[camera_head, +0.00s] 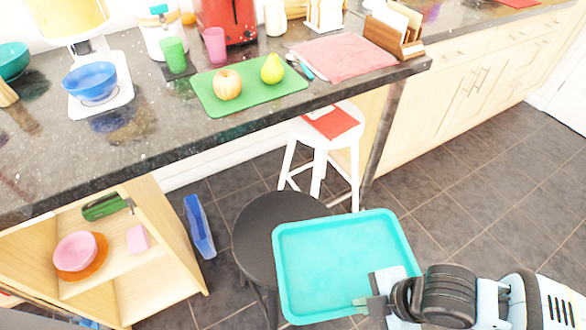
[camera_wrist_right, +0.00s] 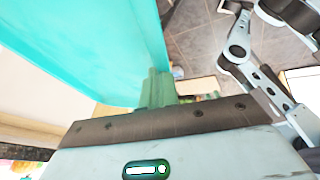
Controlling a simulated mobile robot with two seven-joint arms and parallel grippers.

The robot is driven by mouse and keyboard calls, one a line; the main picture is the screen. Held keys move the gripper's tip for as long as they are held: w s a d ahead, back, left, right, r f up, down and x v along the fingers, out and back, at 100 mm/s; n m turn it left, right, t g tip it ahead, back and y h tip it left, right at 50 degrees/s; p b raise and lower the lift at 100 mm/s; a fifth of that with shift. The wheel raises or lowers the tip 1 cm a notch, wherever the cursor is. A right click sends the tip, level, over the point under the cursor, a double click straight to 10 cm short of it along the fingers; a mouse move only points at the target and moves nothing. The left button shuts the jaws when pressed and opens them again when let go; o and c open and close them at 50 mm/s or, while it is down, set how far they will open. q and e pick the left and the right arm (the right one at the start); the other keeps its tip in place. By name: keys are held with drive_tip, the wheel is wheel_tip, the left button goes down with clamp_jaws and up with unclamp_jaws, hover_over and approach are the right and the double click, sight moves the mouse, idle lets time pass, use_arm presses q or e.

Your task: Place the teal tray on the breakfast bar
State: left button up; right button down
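The teal tray (camera_head: 345,262) is empty and roughly level, in front of the bar and overlapping a dark round stool in the head view. My right gripper (camera_head: 372,303) is shut on the tray's near right rim; the tray also fills the upper left of the right wrist view (camera_wrist_right: 90,45), with the fingers (camera_wrist_right: 160,88) at its edge. Whether the tray touches the stool, I cannot tell. The breakfast bar (camera_head: 60,155) is the dark granite counter, higher in the picture than the tray. My left gripper is not in view.
On the bar are a green board (camera_head: 248,92) with fruit, a blue bowl (camera_head: 90,82) on a white scale, cups and a pink cloth (camera_head: 343,57). Its front left part is bare. The dark stool (camera_head: 262,230), a white stool (camera_head: 320,145) and an open shelf (camera_head: 150,262) stand below.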

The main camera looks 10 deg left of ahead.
drive_tip(key=w+d+r+m+t+h, duration=0.1)
drive_tip(key=w+d+r+m+h, duration=0.3)
drive_tip(key=r+m, duration=0.5)
drive_tip(key=w+d+r+m+t+h, duration=0.1)
drive_tip(key=w+d+r+m+h, duration=0.3)
drive_tip(key=m, duration=0.9)
drive_tip(key=w+d+r, duration=0.2)
drive_tip(key=w+r, duration=0.2)
drive_tip(key=r, duration=0.1)
drive_tip(key=shift+r+t+h, duration=0.3)
drive_tip(key=shift+r+t, duration=0.05)
drive_tip(key=shift+t, duration=0.05)
